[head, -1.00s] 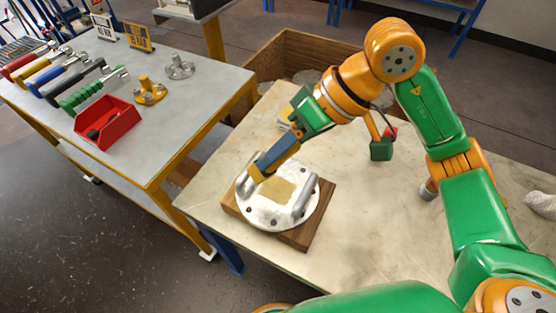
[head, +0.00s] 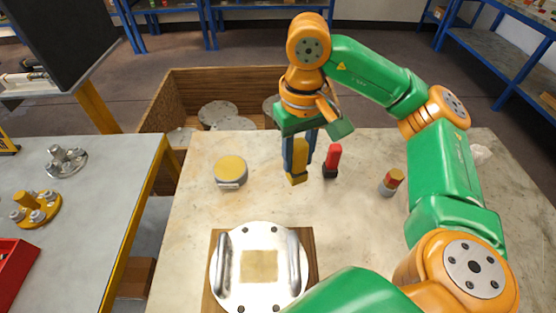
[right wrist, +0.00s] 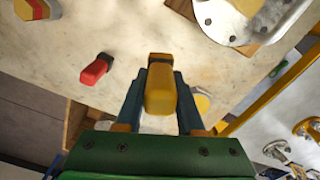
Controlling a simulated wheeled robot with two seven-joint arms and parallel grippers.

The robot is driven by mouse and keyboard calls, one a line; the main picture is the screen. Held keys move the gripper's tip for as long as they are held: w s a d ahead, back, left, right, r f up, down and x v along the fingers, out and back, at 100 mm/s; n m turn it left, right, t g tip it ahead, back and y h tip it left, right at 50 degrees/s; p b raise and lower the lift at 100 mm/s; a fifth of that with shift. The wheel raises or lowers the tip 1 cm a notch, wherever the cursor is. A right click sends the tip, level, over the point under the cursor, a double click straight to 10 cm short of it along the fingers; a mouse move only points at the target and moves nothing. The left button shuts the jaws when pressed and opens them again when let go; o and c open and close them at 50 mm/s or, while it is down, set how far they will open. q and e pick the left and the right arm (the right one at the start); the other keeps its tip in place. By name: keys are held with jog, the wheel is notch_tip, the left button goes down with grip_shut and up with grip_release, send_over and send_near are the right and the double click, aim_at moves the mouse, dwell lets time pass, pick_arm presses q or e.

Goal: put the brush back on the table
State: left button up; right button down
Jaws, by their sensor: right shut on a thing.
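The brush (head: 300,152) is yellow with a dark end, and it stands roughly upright between the fingers of my right gripper (head: 297,165). The gripper is shut on it, over the far part of the pale table (head: 200,210). I cannot tell whether the brush touches the table top. In the right wrist view the brush (right wrist: 160,92) fills the gap between the blue fingers, its dark end pointing away from the palm. The round metal plate (head: 285,280) with two handles lies on a wooden board nearer to me. My left gripper is out of view.
A red-and-black item (head: 333,158) stands just right of the gripper. A small orange-topped cylinder (head: 391,183) is further right. A round yellow-lidded tin (head: 230,170) is at the left. A wooden crate (head: 165,100) with metal discs sits behind the table. The table's middle is clear.

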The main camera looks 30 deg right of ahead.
jog(key=w+d+f, duration=0.1)
jog(key=w+f, duration=0.2)
jog(key=w+d+f+p, duration=0.1)
jog(key=w+f, duration=0.2)
jog(key=f, duration=0.1)
jog(key=w+d+f+p, duration=0.1)
jog(key=w+f, duration=0.1)
jog(key=f, duration=0.1)
jog(key=shift+w+d+f, duration=0.15)
jog(key=shift+w+d, duration=0.05)
jog(key=shift+w, duration=0.2)
jog(key=shift+f, duration=0.4)
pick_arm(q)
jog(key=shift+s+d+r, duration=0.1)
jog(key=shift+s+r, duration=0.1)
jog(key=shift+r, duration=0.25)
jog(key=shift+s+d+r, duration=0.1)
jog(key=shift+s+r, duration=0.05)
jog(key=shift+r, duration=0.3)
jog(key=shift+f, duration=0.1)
pick_arm(e)
jog(key=shift+f, duration=0.15)
jog(key=c, duration=0.5)
grip_release()
